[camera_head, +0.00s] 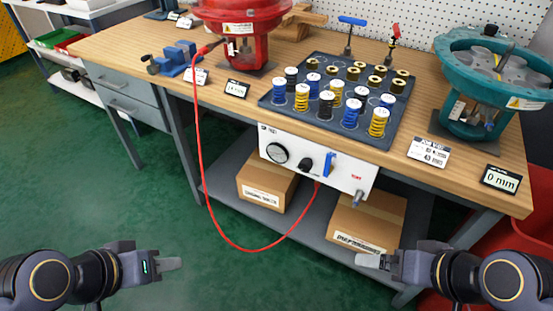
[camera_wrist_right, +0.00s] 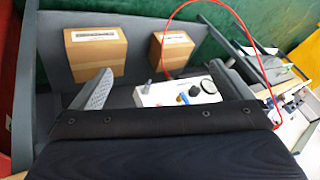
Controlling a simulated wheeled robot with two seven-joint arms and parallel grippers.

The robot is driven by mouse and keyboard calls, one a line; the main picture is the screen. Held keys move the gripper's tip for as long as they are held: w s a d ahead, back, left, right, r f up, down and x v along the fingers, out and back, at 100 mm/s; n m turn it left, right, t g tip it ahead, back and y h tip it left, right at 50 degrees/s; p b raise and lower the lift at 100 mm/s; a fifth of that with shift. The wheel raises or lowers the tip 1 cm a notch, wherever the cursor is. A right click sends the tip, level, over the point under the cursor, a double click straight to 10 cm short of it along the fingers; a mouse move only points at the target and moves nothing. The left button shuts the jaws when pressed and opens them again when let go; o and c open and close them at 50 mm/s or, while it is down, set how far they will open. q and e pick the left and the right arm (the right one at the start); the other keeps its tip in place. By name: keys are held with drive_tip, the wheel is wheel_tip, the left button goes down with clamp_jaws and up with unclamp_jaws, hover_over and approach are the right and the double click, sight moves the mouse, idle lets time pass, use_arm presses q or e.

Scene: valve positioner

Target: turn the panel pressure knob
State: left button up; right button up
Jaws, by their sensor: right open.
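The white control panel (camera_head: 318,178) hangs under the front edge of the workbench. It carries a round black gauge (camera_head: 278,152), a black pressure knob (camera_head: 305,165) and a blue lever (camera_head: 330,163). The panel also shows in the right wrist view (camera_wrist_right: 174,96), with the knob (camera_wrist_right: 194,91) between the fingers in the picture, some distance beyond them. My right gripper (camera_head: 369,261) is open and empty, below and in front of the panel; its spread fingers show in the wrist view (camera_wrist_right: 162,82). My left gripper (camera_head: 168,265) is low at left, apart from everything; its finger gap is hidden.
A red hose (camera_head: 198,140) loops from the panel up to the red actuator (camera_head: 243,45). Cardboard boxes (camera_head: 268,185) (camera_head: 366,222) stand on the lower shelf. A dark tray (camera_head: 340,135) with springs and a teal valve housing (camera_head: 465,125) are on the bench (camera_head: 400,170). The floor at left is clear.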

drive_tip(key=shift+w+a, duration=0.15)
drive_tip(key=shift+w, duration=0.05)
drive_tip(key=c, duration=0.4)
drive_tip(key=w+a+n, duration=0.1)
drive_tip(key=w+a, duration=0.1)
drive_tip(key=w, duration=0.1)
drive_tip(key=w+a+n+y+p, duration=0.1)
drive_tip(key=w+a+n, duration=0.1)
drive_tip(key=w+a+n+y, duration=0.1)
drive_tip(key=w+a, duration=0.1)
drive_tip(key=w, duration=0.1)
drive_tip(key=shift+w+a+f+n, duration=0.15)
drive_tip(key=shift+w+a+n, duration=0.15)
drive_tip(key=shift+w+n, duration=0.1)
drive_tip(key=c, duration=0.6)
drive_tip(key=n+t+h+p, duration=0.4)
drive_tip(key=n+t+h, duration=0.5)
drive_tip(key=n, duration=1)
approach(305, 168)
drive_tip(key=w, duration=0.2)
drive_tip(key=x, duration=0.5)
drive_tip(key=b+x, duration=0.1)
drive_tip(key=x, duration=0.1)
drive_tip(key=shift+w+d+f, duration=0.15)
drive_tip(key=shift+d+f, duration=0.15)
drive_tip(key=shift+f, duration=0.05)
